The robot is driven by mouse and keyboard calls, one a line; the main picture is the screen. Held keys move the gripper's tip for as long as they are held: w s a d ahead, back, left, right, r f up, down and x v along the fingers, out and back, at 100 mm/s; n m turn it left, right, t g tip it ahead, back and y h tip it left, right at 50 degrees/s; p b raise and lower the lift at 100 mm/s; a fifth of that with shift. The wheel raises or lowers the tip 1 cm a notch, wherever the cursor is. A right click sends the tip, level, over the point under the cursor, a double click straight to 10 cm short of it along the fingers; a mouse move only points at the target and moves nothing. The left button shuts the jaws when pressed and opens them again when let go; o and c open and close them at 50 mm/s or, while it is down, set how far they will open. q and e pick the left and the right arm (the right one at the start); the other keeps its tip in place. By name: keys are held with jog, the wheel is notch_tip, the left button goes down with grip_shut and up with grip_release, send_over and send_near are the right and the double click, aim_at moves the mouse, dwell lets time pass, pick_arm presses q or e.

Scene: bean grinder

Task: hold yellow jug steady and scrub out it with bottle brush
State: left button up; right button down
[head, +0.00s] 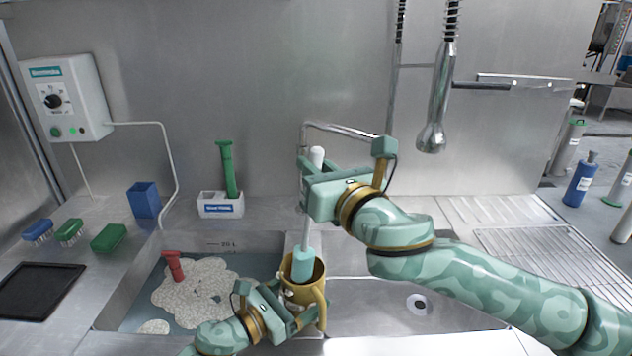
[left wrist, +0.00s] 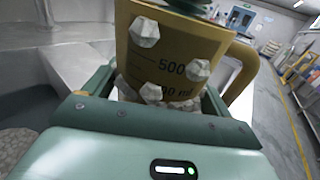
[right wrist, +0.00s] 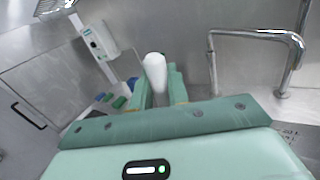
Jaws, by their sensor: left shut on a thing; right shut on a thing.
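The yellow jug (head: 318,289) stands upright over the sink divider, open end up. My left gripper (head: 284,309) is shut on its side. In the left wrist view the jug (left wrist: 185,48) fills the space between my fingers, with volume marks and foam clumps on its wall. My right gripper (head: 312,180) is shut on the bottle brush (head: 306,228) near its white handle, above the jug. The brush's teal head is at the jug's mouth, its lower part hidden inside. The white handle end (right wrist: 155,72) shows between my fingers in the right wrist view.
The left basin holds foamy water and a red brush (head: 173,266). A green brush (head: 228,170) stands in a white holder behind it. A blue cup (head: 143,200) and small scrub brushes are at left. The right basin is empty; a spray hose (head: 432,135) hangs above.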

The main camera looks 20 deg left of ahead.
aim_at(285, 304)
jog(key=shift+r, duration=2.9)
pick_arm(q)
jog(key=o, duration=0.9)
jog(key=v, duration=0.8)
jog(key=shift+f, duration=0.1)
